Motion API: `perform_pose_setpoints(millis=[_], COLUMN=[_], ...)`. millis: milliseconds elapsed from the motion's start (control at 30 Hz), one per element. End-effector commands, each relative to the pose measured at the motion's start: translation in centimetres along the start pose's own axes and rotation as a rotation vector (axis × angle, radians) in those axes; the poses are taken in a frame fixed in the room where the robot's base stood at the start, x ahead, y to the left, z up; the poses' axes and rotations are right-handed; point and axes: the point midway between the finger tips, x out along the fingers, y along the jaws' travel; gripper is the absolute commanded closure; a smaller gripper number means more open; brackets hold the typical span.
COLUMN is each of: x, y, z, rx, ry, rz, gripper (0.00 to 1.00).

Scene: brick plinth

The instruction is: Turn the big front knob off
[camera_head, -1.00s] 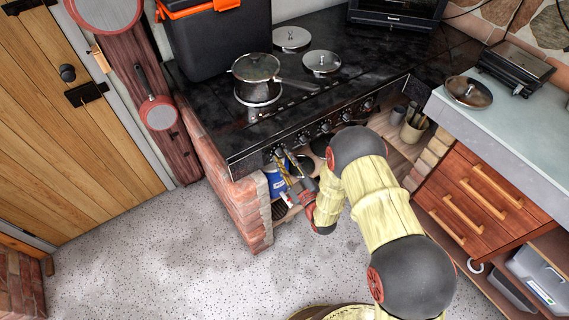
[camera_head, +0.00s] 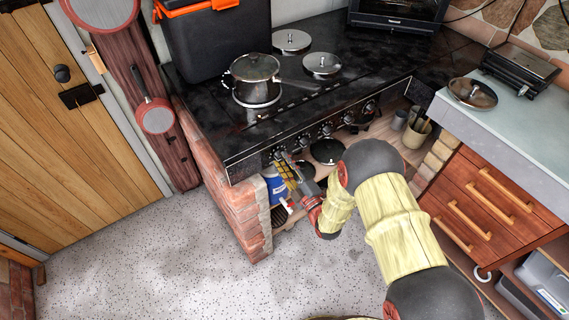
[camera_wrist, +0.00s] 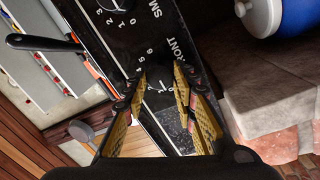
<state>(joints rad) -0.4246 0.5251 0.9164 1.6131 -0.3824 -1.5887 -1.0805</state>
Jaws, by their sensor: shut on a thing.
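The black stove front panel (camera_head: 300,143) carries a row of knobs, seen from above in the head view. In the wrist view, the big front knob (camera_wrist: 160,86) sits by the word "FRONT" and a ring of white numbers. My gripper (camera_wrist: 161,77) has its yellow-padded fingers on either side of this knob and is shut on it. In the head view, my gripper (camera_head: 284,164) is at the left end of the knob row, and its fingers partly hide the knob there. The knob's exact setting is hard to read.
A pot (camera_head: 255,77) stands on the cooktop. Another knob (camera_wrist: 118,4) is beside the gripped one. A blue and white container (camera_head: 275,185) is under the panel, near the brick plinth (camera_head: 238,205). The speckled floor (camera_head: 150,265) is clear.

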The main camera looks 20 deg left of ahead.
Motion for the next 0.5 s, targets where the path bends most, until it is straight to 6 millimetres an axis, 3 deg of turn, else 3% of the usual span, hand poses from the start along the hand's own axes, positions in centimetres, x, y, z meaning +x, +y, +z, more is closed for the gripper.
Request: perform_pose_setpoints(millis=[267, 300, 500], x=[0.0, 0.0, -0.01], y=[-0.1, -0.1, -0.08], z=[-0.09, -0.08, -0.05], rx=[-0.001, -0.001, 0.0], ry=[0.002, 0.002, 0.001], rz=[-0.002, -0.002, -0.002], gripper=[0.98, 0.72, 0.6])
